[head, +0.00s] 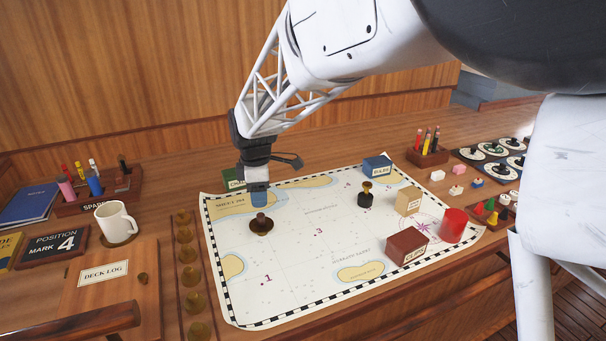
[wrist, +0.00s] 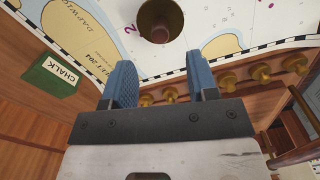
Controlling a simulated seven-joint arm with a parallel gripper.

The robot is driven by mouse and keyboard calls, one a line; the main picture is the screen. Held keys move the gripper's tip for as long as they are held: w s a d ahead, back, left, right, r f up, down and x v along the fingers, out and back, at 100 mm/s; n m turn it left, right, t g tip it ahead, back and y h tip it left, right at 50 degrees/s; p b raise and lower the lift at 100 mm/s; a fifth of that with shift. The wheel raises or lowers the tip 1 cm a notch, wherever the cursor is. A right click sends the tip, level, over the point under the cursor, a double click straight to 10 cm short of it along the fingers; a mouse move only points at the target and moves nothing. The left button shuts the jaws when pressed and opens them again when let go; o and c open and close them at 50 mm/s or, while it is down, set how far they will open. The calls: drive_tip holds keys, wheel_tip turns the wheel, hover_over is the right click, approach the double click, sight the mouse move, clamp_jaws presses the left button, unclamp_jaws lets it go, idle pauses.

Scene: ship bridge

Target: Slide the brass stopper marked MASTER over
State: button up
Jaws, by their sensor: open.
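A round brass piece with a reddish-brown knob (head: 261,225) stands on the chart's left part. It also shows at the top of the wrist view (wrist: 160,20). My gripper (head: 259,197) is above and just behind it in the head view, blue fingers pointing down. In the wrist view the fingers (wrist: 160,78) are apart with nothing between them, and the brass piece lies beyond their tips. A second piece, with a brass top and dark body (head: 366,194), stands at the chart's right. I cannot read the word MASTER on either.
A mug (head: 115,222) stands left. The chart's middle is clear.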

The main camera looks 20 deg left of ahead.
sight(262, 214)
drive_tip(key=shift+f, duration=0.15)
drive_tip(key=shift+f, duration=3.75)
clamp_jaws()
drive_tip(key=shift+w+d, duration=0.15)
drive_tip(key=shift+w+d, duration=6.9)
